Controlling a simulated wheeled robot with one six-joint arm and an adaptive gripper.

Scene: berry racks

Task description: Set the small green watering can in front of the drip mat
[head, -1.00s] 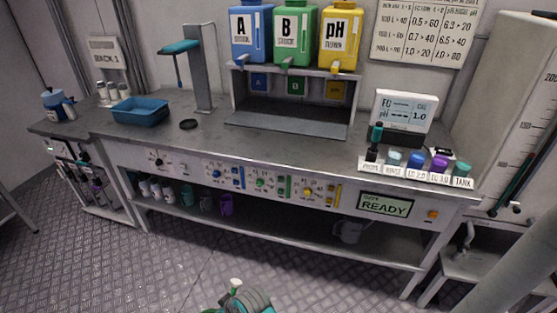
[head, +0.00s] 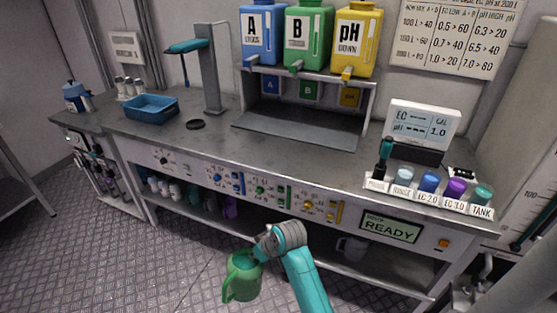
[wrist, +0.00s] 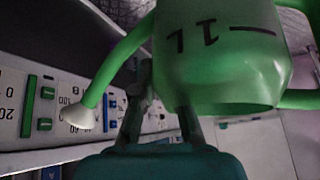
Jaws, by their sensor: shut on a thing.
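The small green watering can (head: 241,281) hangs in front of the bench, below the level of its top. My gripper (head: 262,250) is shut on it. In the wrist view the can (wrist: 225,60) fills the upper middle, with a 1L mark that reads upside down and its spout pointing down to the left. My gripper's fingers (wrist: 160,115) reach up to the can; the exact contact is hard to see. The drip mat (head: 300,128), a dark grey flat sheet, lies on the bench under the bottle rack.
Blue, green and yellow bottles (head: 308,36) stand on the rack over the mat. A row of capped jars (head: 429,184) and a meter (head: 421,121) stand to the right. A blue tray (head: 152,108) and black disc (head: 196,124) lie left. The bench top before the mat is clear.

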